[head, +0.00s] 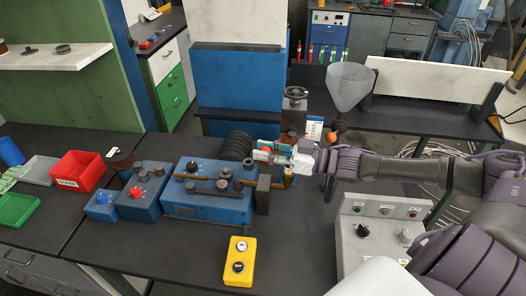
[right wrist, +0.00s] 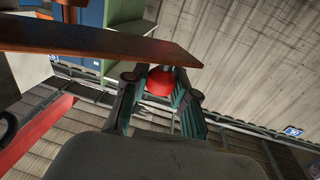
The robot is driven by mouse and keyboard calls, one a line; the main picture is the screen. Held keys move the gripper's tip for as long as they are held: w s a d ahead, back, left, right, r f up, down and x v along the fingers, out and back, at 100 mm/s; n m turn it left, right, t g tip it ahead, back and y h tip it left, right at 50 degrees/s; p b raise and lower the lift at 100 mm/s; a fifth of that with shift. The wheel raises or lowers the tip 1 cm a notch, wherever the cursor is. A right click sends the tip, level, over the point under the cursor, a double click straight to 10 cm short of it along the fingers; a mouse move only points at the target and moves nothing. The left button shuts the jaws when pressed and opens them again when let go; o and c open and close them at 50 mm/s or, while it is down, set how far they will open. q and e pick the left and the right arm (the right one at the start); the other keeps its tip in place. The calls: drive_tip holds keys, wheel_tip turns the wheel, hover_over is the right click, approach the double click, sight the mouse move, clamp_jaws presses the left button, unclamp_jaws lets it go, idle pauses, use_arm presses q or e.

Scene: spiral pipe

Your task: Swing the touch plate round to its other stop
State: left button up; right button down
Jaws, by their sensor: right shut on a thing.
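My right gripper (head: 270,150) reaches in from the right, over the right end of the blue spiral-pipe machine (head: 215,205). Its teal fingers are closed around a small red knob, which shows between them in the right wrist view (right wrist: 160,82). A long flat copper-brown bar (right wrist: 100,42) crosses the upper left of that view, close to the fingers. I cannot tell for sure which part is the touch plate; the gripper covers much of this area in the head view. A brass fitting (head: 289,178) is just below the gripper. My left gripper is not in view.
A dark post with a handwheel (head: 296,93) stands behind the gripper, with an orange ball (head: 333,139) to its right. A yellow button box (head: 240,262) lies in front, and a grey control box (head: 380,230) at right. A red bin (head: 78,171) is at left.

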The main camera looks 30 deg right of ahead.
drive_tip(key=c, duration=0.9)
unclamp_jaws()
drive_tip(key=shift+s+d+f, duration=0.1)
drive_tip(key=shift+s+d, duration=0.2)
drive_tip(key=shift+s, duration=0.05)
drive_tip(key=v, duration=1.1)
drive_tip(key=shift+c, duration=0.4)
